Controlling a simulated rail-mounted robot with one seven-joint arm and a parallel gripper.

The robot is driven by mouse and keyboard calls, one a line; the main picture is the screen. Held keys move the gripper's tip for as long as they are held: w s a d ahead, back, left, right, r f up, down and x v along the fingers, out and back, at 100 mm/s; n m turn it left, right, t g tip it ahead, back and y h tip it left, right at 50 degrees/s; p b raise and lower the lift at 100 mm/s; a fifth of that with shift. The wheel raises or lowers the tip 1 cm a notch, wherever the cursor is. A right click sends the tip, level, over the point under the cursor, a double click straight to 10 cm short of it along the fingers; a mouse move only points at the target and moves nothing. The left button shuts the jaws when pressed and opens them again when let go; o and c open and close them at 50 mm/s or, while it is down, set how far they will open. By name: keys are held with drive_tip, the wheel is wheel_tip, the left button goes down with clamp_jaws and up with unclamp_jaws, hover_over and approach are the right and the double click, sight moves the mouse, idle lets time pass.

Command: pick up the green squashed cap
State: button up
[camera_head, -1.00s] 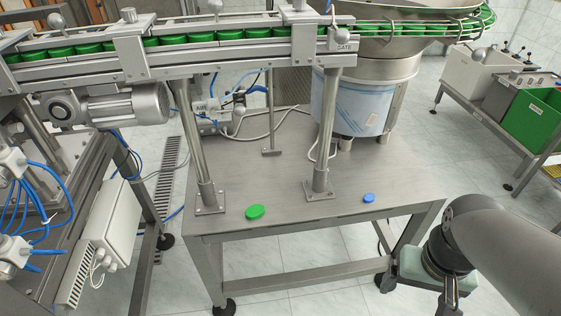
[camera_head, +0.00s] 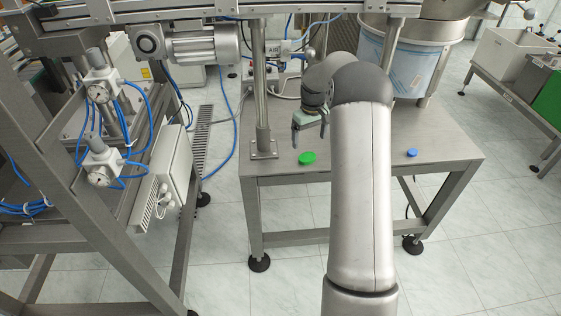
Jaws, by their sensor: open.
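The green squashed cap (camera_head: 307,158) lies on the steel table near its front edge, in the head view. It looks like a flattened green oval. My gripper (camera_head: 308,138) is open, with its fingers pointing down. In the picture the fingertips are just above the cap. The cap is in full view and apart from the fingers; how high they are above it I cannot tell exactly. Nothing is between the fingers that I can see.
A blue cap (camera_head: 411,152) lies on the steel table (camera_head: 440,150) to the right. A steel post (camera_head: 261,100) stands left of the green cap. The conveyor (camera_head: 190,12) runs above, and the wrapped feeder drum (camera_head: 420,65) stands behind. My arm hides the table's middle.

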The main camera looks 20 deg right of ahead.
sight(307, 156)
drive_tip(key=f, duration=0.7)
drive_tip(key=shift+s+a+p, duration=0.25)
drive_tip(key=shift+s+p, duration=0.05)
drive_tip(key=c, duration=1.1)
